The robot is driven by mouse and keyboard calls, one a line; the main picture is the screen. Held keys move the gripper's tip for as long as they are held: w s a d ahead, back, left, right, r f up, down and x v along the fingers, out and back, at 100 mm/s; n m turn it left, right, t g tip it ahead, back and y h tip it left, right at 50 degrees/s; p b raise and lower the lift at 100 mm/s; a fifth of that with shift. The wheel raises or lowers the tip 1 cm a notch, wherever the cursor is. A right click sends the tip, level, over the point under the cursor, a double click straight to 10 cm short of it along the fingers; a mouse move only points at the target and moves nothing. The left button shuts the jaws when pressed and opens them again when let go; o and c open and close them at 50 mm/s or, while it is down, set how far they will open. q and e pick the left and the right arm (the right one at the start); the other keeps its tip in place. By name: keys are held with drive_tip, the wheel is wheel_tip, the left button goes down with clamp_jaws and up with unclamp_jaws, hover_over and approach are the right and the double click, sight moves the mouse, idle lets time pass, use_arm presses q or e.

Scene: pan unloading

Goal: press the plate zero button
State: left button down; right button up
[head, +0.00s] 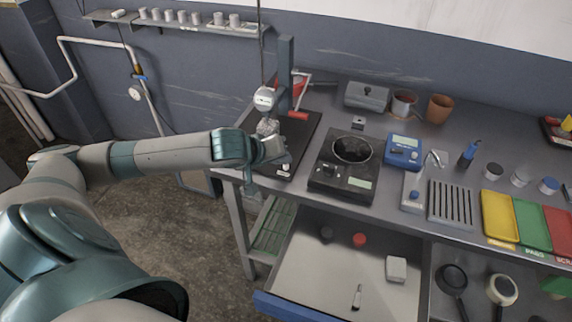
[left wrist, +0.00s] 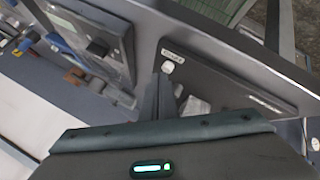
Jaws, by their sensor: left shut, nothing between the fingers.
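A black base plate (head: 305,133) with an upright post and a dial gauge (head: 265,98) stands at the left end of the bench. A small white button (head: 285,167) sits near its front edge beside a white label (head: 284,174). In the left wrist view the button (left wrist: 167,67) shows just beyond my fingertips, beside a label (left wrist: 173,55) too small to read surely. My left gripper (head: 284,157) is shut and empty, over the plate close to the button. I cannot tell whether it touches. My right gripper is not in view.
Right of the plate stands a black device with a round pan (head: 352,149) and a display. A blue box (head: 404,151), a slotted rack (head: 451,204) and coloured trays (head: 500,217) lie further right. An open drawer (head: 310,268) juts out below the bench front.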

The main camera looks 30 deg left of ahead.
use_arm(q)
drive_tip(key=shift+f, duration=0.4)
idle(0.3)
drive_tip(key=shift+r, duration=0.15)
drive_tip(key=shift+r+p, duration=0.8)
drive_tip(key=shift+p, duration=0.25)
drive_tip(key=shift+r, duration=0.1)
wheel_tip(320, 180, up, 5)
drive_tip(key=p, duration=0.5)
idle(1.0)
